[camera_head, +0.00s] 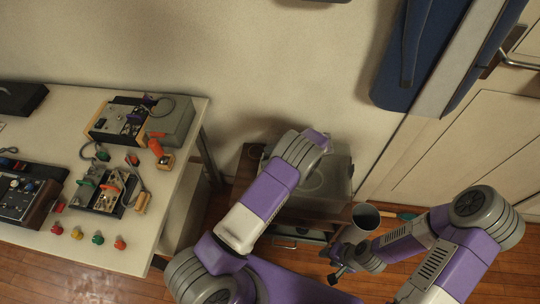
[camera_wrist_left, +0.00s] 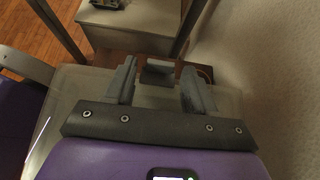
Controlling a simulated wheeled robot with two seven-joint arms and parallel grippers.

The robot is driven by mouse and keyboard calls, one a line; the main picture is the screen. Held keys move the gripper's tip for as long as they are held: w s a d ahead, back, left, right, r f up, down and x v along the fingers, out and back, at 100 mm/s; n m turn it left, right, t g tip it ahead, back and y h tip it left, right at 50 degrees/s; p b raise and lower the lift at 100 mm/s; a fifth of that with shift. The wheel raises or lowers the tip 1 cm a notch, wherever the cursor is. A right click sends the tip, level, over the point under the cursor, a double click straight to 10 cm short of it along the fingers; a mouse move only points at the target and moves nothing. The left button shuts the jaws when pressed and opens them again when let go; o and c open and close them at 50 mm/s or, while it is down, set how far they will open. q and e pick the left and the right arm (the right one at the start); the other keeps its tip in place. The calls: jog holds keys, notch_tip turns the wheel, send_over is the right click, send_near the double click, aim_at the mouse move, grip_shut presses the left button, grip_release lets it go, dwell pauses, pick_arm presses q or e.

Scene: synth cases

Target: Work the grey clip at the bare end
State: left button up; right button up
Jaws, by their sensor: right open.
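A grey clip (camera_wrist_left: 158,72) shows in the left wrist view, at the edge of a pale grey case (camera_wrist_left: 75,95). The case (camera_head: 340,172) lies on a dark brown cabinet in the head view, partly hidden by my left wrist. My left gripper (camera_wrist_left: 160,80) is open, with one finger to each side of the clip; I cannot tell whether either finger touches it. The clip and the left fingers are hidden in the head view. My right gripper (camera_head: 335,276) is open and empty, low in front of the cabinet and away from the case.
A white table (camera_head: 183,200) at the left bears several electrical boxes and coloured knobs. A bucket (camera_head: 366,219) stands right of the cabinet (camera_head: 246,165). A blue padded thing (camera_head: 420,50) is at the wall, near a door (camera_head: 470,150). The wall is close behind the case.

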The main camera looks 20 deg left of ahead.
pick_arm(q)
jog(key=shift+p+v, duration=0.8)
jog(key=shift+v, duration=2.95)
